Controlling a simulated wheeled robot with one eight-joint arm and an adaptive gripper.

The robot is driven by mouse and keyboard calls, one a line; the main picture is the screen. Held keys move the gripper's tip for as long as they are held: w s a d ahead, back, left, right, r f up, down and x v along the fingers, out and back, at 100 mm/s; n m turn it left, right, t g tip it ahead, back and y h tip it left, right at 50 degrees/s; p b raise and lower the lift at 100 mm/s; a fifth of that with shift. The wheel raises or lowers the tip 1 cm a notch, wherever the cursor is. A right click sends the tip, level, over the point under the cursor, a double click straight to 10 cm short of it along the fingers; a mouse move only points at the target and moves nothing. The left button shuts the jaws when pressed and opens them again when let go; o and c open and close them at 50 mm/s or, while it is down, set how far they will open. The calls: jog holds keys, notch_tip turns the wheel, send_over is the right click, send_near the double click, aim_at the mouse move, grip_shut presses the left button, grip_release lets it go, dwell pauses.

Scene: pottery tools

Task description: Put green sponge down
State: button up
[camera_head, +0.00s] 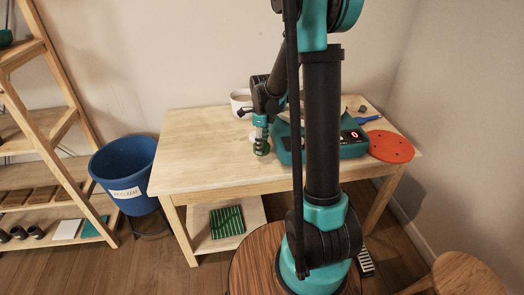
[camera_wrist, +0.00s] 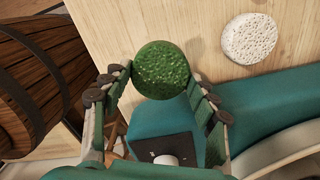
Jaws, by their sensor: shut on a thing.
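The green sponge (camera_wrist: 160,68) is a round, pitted disc in the wrist view. My gripper (camera_wrist: 156,82) is shut on it, with a finger at each side. In the head view my gripper (camera_head: 261,147) points down over the pale wooden table (camera_head: 205,150), left of the teal scale (camera_head: 352,151). The sponge is small and dark there, near the table top. I cannot tell whether it touches the wood.
A round white sponge (camera_wrist: 249,38) lies on the table near the green one. A white pot (camera_head: 240,98) stands behind my gripper. A red disc (camera_head: 391,147) lies right of the scale. A blue bucket (camera_head: 124,165) stands left. The table's left part is clear.

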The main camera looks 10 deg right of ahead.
jog(key=shift+f, duration=1.95)
jog(key=shift+f, duration=0.15)
jog(key=o, duration=0.8)
